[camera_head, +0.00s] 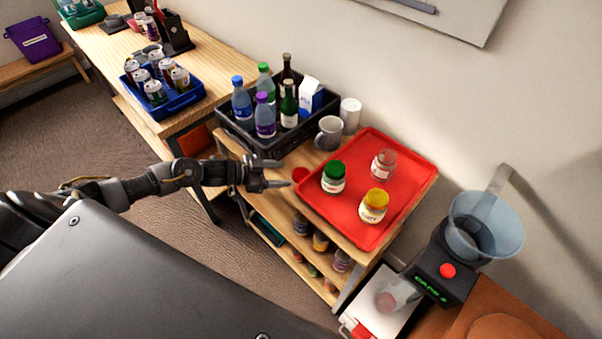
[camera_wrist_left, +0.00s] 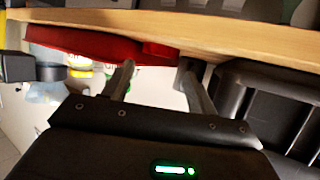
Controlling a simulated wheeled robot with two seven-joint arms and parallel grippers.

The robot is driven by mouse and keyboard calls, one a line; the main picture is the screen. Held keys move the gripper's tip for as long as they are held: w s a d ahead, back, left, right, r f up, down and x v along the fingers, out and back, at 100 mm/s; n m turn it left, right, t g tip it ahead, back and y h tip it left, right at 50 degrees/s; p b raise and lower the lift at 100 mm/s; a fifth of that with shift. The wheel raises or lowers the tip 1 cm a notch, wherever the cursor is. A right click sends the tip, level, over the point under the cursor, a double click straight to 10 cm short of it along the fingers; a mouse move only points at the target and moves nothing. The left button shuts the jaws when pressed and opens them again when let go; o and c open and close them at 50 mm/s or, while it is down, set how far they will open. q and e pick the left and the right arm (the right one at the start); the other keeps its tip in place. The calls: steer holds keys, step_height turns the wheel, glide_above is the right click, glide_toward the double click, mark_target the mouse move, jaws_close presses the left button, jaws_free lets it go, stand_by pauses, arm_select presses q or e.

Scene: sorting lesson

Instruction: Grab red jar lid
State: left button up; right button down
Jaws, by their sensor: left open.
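The red jar lid (camera_head: 301,174) lies on the wooden table beside the left edge of the red tray (camera_head: 408,176). My left gripper (camera_head: 284,174) is open and empty, just left of the lid with its fingers pointing at it. In the left wrist view the two fingers of my left gripper (camera_wrist_left: 157,66) stand apart, and a red patch that looks like the lid (camera_wrist_left: 160,52) shows ahead of them. I cannot tell whether a finger touches it. My right gripper is not in view.
On the tray stand a green-lidded jar (camera_head: 333,178), a yellow-lidded jar (camera_head: 373,207) and a lidless jar (camera_head: 383,165). A black crate (camera_head: 236,131) of bottles and a grey mug (camera_head: 329,133) stand behind my gripper. Shelves with jars lie below the tabletop.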

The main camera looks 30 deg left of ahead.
mark_target(299, 174)
arm_select(q)
steer(key=shift+w+d, duration=0.25)
steer(key=shift+d, duration=0.05)
steer(key=p+x, duration=0.1)
steer(key=x, duration=0.2)
steer(key=shift+w+d+f+p, duration=0.15)
steer(key=shift+w+f+p, duration=0.05)
steer(key=shift+f+p, duration=0.1)
steer(key=shift+w+d+f, duration=0.2)
steer(key=shift+d, duration=0.05)
steer(key=c, duration=0.6)
